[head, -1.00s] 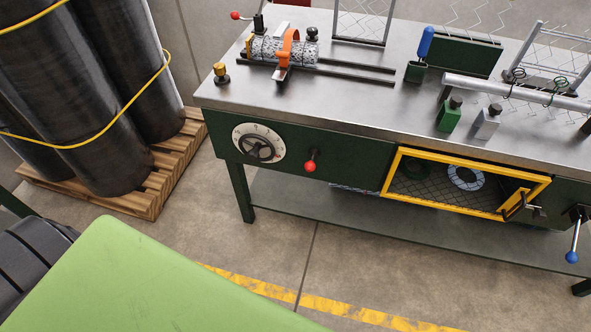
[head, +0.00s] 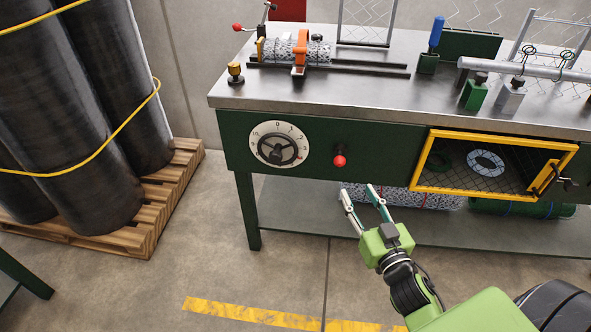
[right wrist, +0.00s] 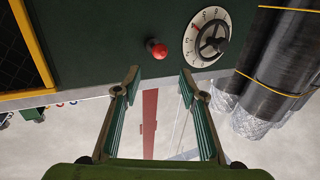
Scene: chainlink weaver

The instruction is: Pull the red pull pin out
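The red pull pin (head: 339,160) is a round red knob on a short dark stem, standing out from the dark green front panel of the bench, right of the dial. It also shows in the right wrist view (right wrist: 157,49), just beyond the fingertips and about midway between them. My right gripper (head: 358,191) is open and empty, below and slightly right of the knob in the head view. Its two fingers (right wrist: 159,74) point toward the panel, apart from the knob. My left gripper is not in view.
A white numbered dial (head: 279,145) with a black handwheel is left of the knob. A yellow-framed mesh door (head: 419,166) is to the right. Wire rolls (head: 441,199) lie on the lower shelf. Dark rolls (head: 95,130) stand on a pallet at left.

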